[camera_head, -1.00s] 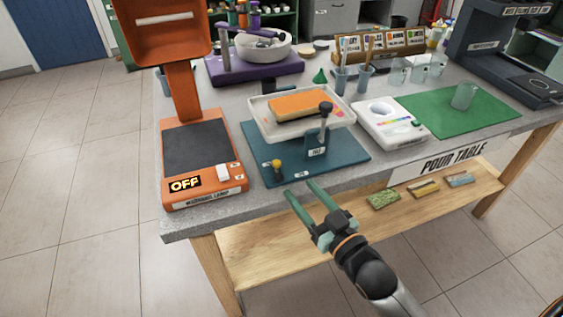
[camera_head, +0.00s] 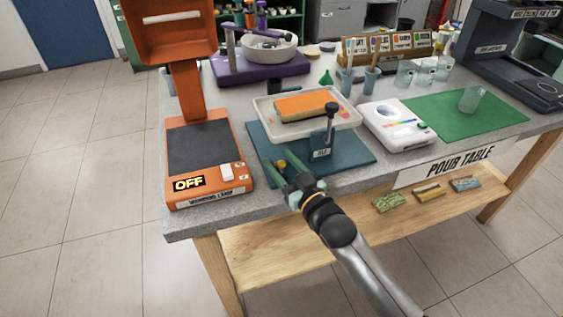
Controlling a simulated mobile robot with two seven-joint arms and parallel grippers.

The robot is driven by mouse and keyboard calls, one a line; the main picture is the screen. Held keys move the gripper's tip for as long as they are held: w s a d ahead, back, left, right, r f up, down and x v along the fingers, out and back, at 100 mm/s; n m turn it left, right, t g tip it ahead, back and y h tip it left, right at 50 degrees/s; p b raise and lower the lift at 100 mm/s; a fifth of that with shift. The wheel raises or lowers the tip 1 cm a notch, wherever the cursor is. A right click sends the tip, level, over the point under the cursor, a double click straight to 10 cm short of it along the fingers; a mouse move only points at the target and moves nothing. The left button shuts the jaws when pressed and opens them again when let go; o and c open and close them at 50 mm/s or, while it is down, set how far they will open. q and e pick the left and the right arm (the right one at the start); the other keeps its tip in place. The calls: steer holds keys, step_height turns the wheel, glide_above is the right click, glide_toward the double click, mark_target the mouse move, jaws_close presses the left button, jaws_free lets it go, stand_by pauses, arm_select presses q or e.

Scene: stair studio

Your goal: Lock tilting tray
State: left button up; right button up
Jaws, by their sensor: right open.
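The tilting tray (camera_head: 345,119) is a shallow white tray with an orange block (camera_head: 304,105) lying in it. It sits over a teal base plate (camera_head: 352,158) on the table and looks slightly tilted. A black-knobbed lever (camera_head: 330,113) stands at its front, above a small labelled teal block (camera_head: 321,153). My left gripper is out of view.
An orange warming lamp (camera_head: 207,160) reading OFF stands close on the left. A white device (camera_head: 396,124) and a green mat (camera_head: 455,112) with a glass are on the right. Cups and a purple stand (camera_head: 258,66) are behind. The table's front edge is below.

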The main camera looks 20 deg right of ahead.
steer(key=c, duration=0.4)
jaws_close()
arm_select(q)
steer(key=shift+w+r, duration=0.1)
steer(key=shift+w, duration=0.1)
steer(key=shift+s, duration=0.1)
arm_select(e)
steer(key=shift+r+n+y+p, duration=0.2)
steer(key=shift+n+y+p, duration=0.2)
steer(key=shift+y+p, duration=0.2)
steer(key=shift+a+n+g+y, duration=0.2)
steer(key=shift+n+g+y, duration=0.3)
steer(key=shift+y, duration=0.3)
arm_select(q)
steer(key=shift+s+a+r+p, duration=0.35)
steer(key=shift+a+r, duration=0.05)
arm_select(e)
steer(key=shift+a+f+n+y, duration=0.1)
steer(key=shift+n+y, duration=0.2)
steer(key=shift+y, duration=0.1)
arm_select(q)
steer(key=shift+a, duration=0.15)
